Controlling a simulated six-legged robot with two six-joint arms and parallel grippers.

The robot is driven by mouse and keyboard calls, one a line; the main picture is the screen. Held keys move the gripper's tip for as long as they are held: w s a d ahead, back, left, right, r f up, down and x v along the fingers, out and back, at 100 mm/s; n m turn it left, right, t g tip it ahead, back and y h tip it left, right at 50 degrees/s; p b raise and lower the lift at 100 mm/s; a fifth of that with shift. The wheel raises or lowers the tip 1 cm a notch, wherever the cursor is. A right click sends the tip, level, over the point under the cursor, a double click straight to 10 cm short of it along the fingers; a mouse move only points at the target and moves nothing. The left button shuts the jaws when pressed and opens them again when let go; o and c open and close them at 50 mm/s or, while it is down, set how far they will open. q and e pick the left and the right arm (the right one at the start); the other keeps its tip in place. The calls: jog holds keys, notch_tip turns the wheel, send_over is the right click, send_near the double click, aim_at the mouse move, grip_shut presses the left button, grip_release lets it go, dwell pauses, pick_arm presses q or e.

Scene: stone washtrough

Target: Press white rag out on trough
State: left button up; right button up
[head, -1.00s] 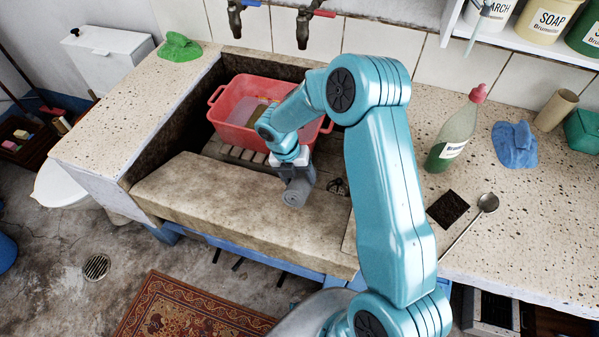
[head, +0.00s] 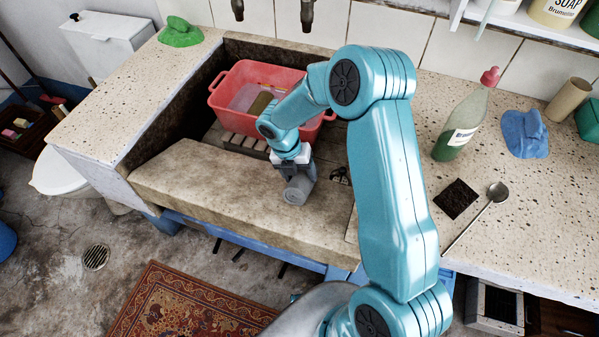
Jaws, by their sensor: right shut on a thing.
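The stone trough (head: 205,187) is sunk between two speckled counters, with a broad front ledge. My right gripper (head: 294,192) points down at the inner edge of that ledge, near its right end. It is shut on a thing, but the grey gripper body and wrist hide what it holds. I cannot make out a white rag anywhere in view. Whether the gripper touches the stone cannot be told. My left gripper is not in view.
A red tub (head: 233,82) stands in the trough behind my wrist, beside a slatted rack (head: 243,143). A bottle (head: 462,125), blue cloth (head: 524,133), dark pad (head: 456,198) and spoon (head: 497,192) are on the right counter. A green cloth (head: 180,32) lies back left.

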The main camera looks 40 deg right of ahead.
jog(key=shift+s+a+f+b, duration=0.1)
jog(key=shift+a+f+b, duration=0.2)
jog(key=shift+f, duration=0.35)
dwell(0.4)
jog(key=shift+s+a+f, duration=0.15)
jog(key=shift+s+f, duration=0.1)
jog(key=shift+f, duration=0.05)
dwell(1.6)
dwell(0.5)
jog(key=d+r+p, duration=0.1)
jog(key=r+p, duration=0.1)
jog(key=w+d+r+p, duration=0.1)
jog(key=r+p, duration=0.3)
jog(key=r, duration=0.1)
jog(key=shift+w+d+p, duration=0.35)
jog(key=shift+d, duration=0.05)
jog(key=shift+f, duration=0.1)
